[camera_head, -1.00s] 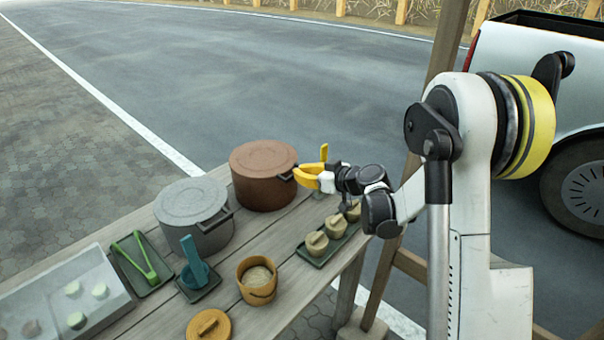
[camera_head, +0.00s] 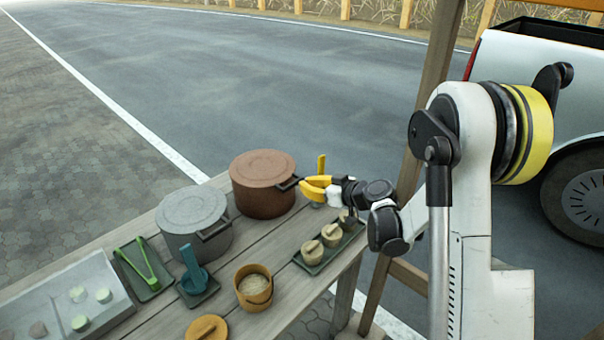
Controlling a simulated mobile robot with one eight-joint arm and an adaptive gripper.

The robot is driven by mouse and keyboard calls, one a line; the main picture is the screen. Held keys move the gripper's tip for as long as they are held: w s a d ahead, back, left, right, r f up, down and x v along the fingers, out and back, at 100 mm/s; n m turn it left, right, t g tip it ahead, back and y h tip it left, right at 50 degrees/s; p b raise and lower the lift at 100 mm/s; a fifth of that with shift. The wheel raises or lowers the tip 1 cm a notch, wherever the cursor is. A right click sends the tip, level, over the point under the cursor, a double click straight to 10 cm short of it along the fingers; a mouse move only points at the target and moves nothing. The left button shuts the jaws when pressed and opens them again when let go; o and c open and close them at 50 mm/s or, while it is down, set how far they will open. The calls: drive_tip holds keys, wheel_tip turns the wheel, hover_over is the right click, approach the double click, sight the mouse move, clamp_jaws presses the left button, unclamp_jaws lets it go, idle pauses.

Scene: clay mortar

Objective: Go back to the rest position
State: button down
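My gripper (camera_head: 311,173) is at the right of the brown pot, above the far right edge of the wooden table. Its yellow fingers are spread apart and I see nothing between them. The arm reaches in from the right, with the wrist bent over the table's right edge. A teal mortar (camera_head: 195,280) with a pestle in it stands on a small dark tray at the table's middle left, well apart from my gripper.
A brown lidded pot (camera_head: 262,190) and a grey lidded pot (camera_head: 192,220) stand at the back. A green tray (camera_head: 330,262) holds several small lidded pots below my wrist. An orange container (camera_head: 254,297), orange lid (camera_head: 207,330), green tongs (camera_head: 144,264) and pale box (camera_head: 100,270) stand nearer. A wooden post (camera_head: 425,110) rises behind my arm.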

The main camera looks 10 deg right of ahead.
drive_tip(key=s+d+f, duration=0.2)
drive_tip(key=s+f, duration=0.2)
drive_tip(key=s+a+r+m+g+h, duration=0.3)
drive_tip(key=s+a+r, duration=0.1)
drive_tip(key=s+r, duration=0.8)
drive_tip(key=s+d+r+m+h, duration=0.1)
drive_tip(key=s+m+h, duration=0.1)
drive_tip(key=s, duration=0.7)
drive_tip(key=s+d+r+m+g+h, duration=0.1)
drive_tip(key=s+h, duration=0.1)
drive_tip(key=s, duration=0.7)
drive_tip(key=shift+s+d+r+m+h+p, duration=0.15)
drive_tip(key=shift+s+d+m+h+p, duration=0.15)
drive_tip(key=shift+d+m+h, duration=0.1)
drive_tip(key=shift+w+a, duration=0.1)
